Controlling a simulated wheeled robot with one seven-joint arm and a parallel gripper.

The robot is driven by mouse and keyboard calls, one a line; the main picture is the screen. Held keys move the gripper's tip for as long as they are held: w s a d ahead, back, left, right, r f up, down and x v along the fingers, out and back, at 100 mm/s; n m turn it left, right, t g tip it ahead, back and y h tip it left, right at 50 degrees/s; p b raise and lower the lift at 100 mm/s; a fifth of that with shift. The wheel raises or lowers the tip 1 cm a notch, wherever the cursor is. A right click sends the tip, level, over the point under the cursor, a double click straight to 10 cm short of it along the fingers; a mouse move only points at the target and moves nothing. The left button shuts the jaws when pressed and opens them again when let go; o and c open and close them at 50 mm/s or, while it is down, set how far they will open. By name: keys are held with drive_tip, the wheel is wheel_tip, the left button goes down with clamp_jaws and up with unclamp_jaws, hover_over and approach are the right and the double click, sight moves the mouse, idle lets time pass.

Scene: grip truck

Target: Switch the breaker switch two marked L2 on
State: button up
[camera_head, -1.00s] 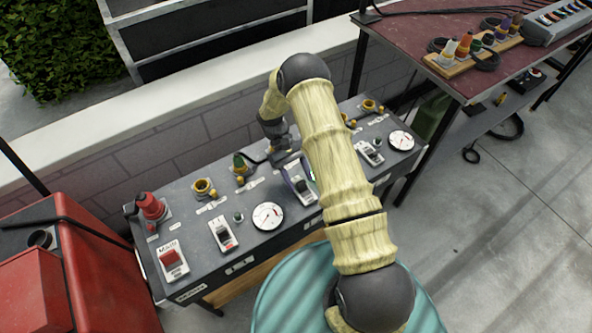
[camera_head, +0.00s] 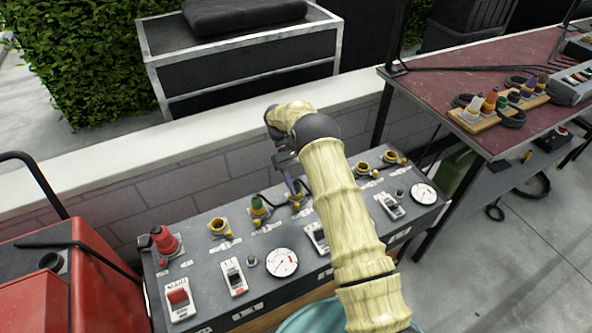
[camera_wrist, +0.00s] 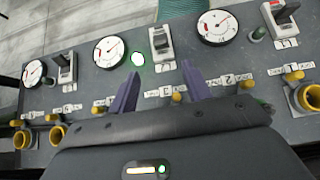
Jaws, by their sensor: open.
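The grey breaker panel (camera_head: 205,306) carries a row of rocker switches. The middle breaker switch (camera_head: 317,238), in the L2 place, is partly hidden behind my arm. It shows clearly in the wrist view (camera_wrist: 162,41), dark lever in a white frame; its marking is too small to read. A round lamp (camera_wrist: 138,59) beside it glows white-green. My gripper (camera_wrist: 158,72) is open and empty, its two purple fingers apart over the panel, pointing toward the middle switch. In the head view my gripper (camera_head: 291,185) is above the panel's back part, apart from the switch.
Other switches (camera_head: 233,277) (camera_head: 390,205), a red main switch (camera_head: 178,297) and dials (camera_head: 282,262) share the panel. Yellow-rimmed sockets (camera_head: 219,226) and a red plug (camera_head: 164,240) stand along its back. A low wall (camera_head: 190,170) lies behind; a red machine (camera_head: 35,280) stands left, a table (camera_head: 500,60) right.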

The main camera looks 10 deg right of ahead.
drive_tip(key=shift+p+v, duration=0.45)
drive_tip(key=shift+v, duration=1.6)
drive_tip(key=s+d+r+m+t+y+p, duration=0.1)
drive_tip(key=s+r+t+p, duration=0.2)
drive_tip(key=r, duration=0.5)
drive_tip(key=s+d+r+t+y+p, duration=0.1)
drive_tip(key=s+d+r+t+p, duration=0.2)
drive_tip(key=r, duration=0.4)
drive_tip(key=s+r+m+t+p, duration=0.1)
drive_tip(key=s+r+t+p, duration=0.1)
drive_tip(key=s, duration=0.7)
drive_tip(key=s+d+r+m+t+y+p, duration=0.1)
drive_tip(key=s+r+t+p, duration=0.2)
drive_tip(key=s+r, duration=0.3)
drive_tip(key=s+t, duration=0.1)
drive_tip(key=s, duration=0.2)
drive_tip(key=shift+s+d+r+m+p, duration=0.15)
drive_tip(key=shift+s+r+m+p, duration=0.05)
drive_tip(key=shift+r+m+p, duration=0.1)
